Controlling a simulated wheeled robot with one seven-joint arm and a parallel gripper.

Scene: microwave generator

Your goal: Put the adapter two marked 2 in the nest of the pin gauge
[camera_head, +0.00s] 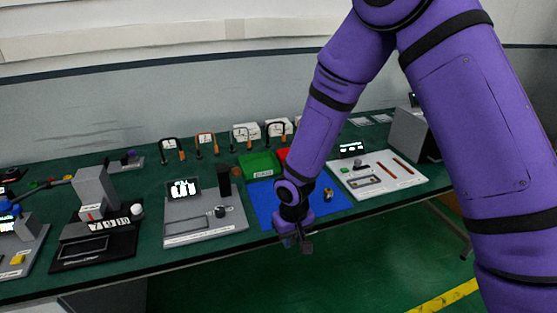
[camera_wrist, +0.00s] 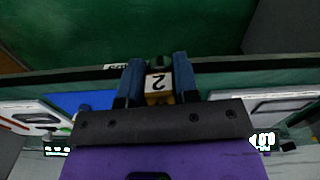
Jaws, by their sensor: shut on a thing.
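My gripper (camera_wrist: 153,80) is shut on the adapter two (camera_wrist: 157,83), a small block with a white label reading 2, upside down in the wrist view, and a yellowish part below. The blue fingers flank it. In the head view my gripper (camera_head: 297,240) hangs over the front edge of the table, near the blue mat (camera_head: 262,205); the adapter is hard to make out there. I cannot tell for sure which fixture is the pin gauge. A white board (camera_head: 410,180) with reddish rods and a small grey block stands to the right. No nest can be made out clearly.
A grey board (camera_head: 185,240) with a display, a black post and a small cylinder stands left of the mat. A small brass-coloured piece (camera_head: 328,194) is on the mat. Green (camera_head: 258,163) and red bins and several padlock-like items stand behind. Clear floor lies in front.

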